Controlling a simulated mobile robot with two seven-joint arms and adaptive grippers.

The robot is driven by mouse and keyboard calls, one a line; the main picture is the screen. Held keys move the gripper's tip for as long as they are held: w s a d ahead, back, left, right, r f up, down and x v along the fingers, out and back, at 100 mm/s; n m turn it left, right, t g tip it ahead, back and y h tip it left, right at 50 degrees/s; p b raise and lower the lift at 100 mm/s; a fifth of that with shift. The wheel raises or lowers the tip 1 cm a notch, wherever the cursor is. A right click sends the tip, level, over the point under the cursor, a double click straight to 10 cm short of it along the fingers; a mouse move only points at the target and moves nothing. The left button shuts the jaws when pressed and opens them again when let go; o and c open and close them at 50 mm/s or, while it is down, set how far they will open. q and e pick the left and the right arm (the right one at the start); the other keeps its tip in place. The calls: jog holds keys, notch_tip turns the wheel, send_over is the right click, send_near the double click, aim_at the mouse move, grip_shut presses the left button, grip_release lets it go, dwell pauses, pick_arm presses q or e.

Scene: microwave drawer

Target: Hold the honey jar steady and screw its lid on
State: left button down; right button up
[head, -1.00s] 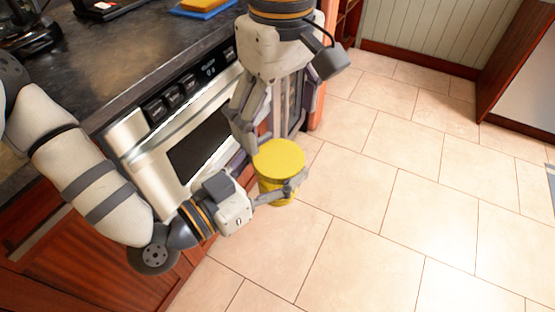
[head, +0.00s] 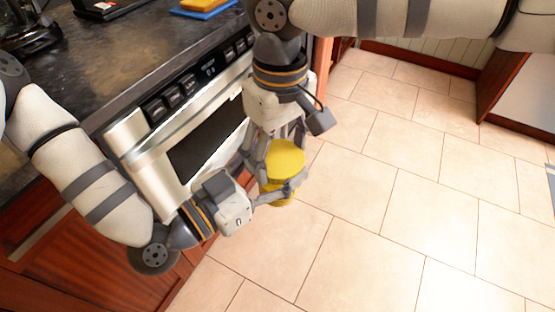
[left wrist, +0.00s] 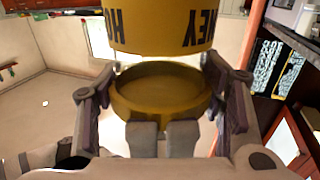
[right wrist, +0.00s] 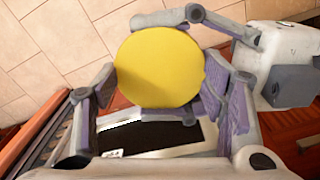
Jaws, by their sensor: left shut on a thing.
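The oven (head: 200,145) and dark counter (head: 130,50) are close on the left. A blue and yellow item (head: 205,6) lies at the counter's back. The tiled floor (head: 400,200) to the right is clear.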

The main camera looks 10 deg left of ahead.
jog(key=shift+c, duration=1.3)
jog(key=shift+o, duration=0.4)
jog(key=m, duration=0.3)
jog(key=shift+m, duration=0.3)
jog(key=o, duration=1.3)
jog(key=shift+c, duration=0.2)
jog(key=shift+r, duration=0.1)
notch_tip(320, 180, up, 4)
jog(key=shift+r, duration=0.25)
jog(key=o, duration=0.3)
